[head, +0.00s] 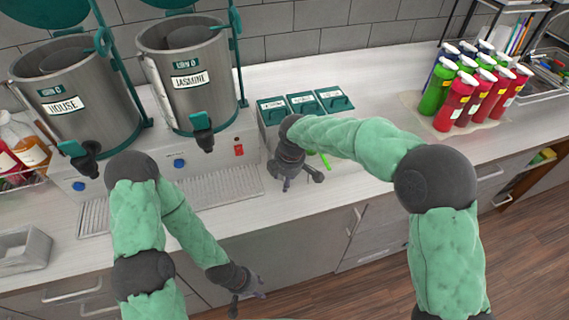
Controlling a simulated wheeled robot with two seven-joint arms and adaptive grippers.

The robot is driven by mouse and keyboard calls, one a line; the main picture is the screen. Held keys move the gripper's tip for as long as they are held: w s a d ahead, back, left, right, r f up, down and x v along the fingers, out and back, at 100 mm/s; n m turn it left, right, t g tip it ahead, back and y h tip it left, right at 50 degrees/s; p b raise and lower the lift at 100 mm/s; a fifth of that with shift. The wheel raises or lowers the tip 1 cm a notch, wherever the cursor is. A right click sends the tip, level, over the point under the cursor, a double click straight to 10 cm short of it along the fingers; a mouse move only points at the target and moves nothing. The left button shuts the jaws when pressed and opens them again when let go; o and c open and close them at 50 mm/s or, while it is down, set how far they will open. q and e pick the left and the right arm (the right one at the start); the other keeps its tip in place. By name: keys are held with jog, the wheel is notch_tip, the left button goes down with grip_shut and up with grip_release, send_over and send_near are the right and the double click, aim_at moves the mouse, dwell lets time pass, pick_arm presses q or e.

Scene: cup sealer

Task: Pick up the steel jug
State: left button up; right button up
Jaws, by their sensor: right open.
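I cannot make out a steel jug in the head view; part of the counter is hidden behind my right arm. My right gripper (302,183) is open and empty, low over the counter's front part, just in front of the teal-lidded bins. My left gripper (248,299) hangs below the counter's front edge, in front of the cabinet doors. Its fingers look spread, with nothing between them.
Two large steel urns, HOUSE (72,133) and JASMINE (185,100), stand at the left above a drip tray (222,184). Teal-lidded bins (272,103) stand behind my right gripper. Several red bottles (455,101) stand right. The counter (375,75) is clear between.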

jog(key=shift+r, duration=0.1)
jog(key=shift+c, duration=0.3)
grip_shut()
jog(key=shift+r, duration=0.1)
